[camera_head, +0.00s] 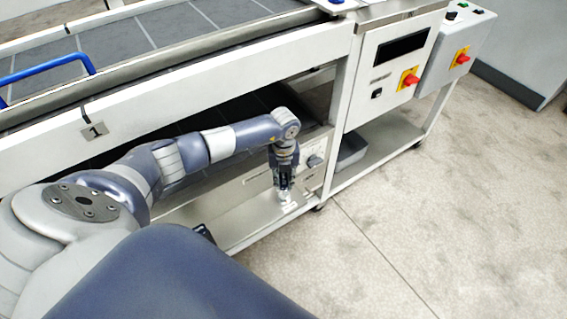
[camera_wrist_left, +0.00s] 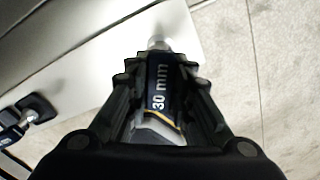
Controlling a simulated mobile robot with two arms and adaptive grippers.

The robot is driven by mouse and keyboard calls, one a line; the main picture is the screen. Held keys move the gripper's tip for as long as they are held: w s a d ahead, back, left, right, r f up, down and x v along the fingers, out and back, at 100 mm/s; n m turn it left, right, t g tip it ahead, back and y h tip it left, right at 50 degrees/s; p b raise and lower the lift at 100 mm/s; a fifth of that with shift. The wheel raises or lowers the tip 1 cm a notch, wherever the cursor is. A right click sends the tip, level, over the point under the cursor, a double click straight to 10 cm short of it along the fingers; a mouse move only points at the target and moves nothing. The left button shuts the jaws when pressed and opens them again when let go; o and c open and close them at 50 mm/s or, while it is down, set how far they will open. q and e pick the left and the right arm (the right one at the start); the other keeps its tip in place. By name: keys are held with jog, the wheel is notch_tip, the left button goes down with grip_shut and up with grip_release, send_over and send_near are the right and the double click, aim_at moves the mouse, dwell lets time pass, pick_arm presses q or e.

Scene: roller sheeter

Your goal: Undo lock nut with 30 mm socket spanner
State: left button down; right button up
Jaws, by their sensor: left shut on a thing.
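My left gripper (camera_head: 286,188) points down over the lower shelf of the roller sheeter, near its right end. In the left wrist view the gripper (camera_wrist_left: 158,72) is shut on the socket spanner (camera_wrist_left: 160,95), which has a dark handle marked "30 mm" and a yellow stripe. A bright metal end (camera_wrist_left: 157,44) shows past the fingertips. I cannot tell how high the spanner is above the shelf, or whether it touches it. I cannot make out the lock nut in either view. My right gripper is in neither view.
The pale lower shelf (camera_head: 255,222) lies beneath the machine's conveyor frame. A dark object (camera_wrist_left: 34,108) lies on it to the left. A grey bin (camera_head: 351,152) stands further right. A control panel (camera_head: 400,62) with a red switch is above. The floor at right is clear.

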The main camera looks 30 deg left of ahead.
pick_arm(q)
jog(key=shift+r, duration=0.1)
dwell(0.3)
notch_tip(320, 180, up, 5)
jog(key=p, duration=0.4)
jog(key=shift+r+p, duration=0.1)
jog(key=shift+p, duration=0.2)
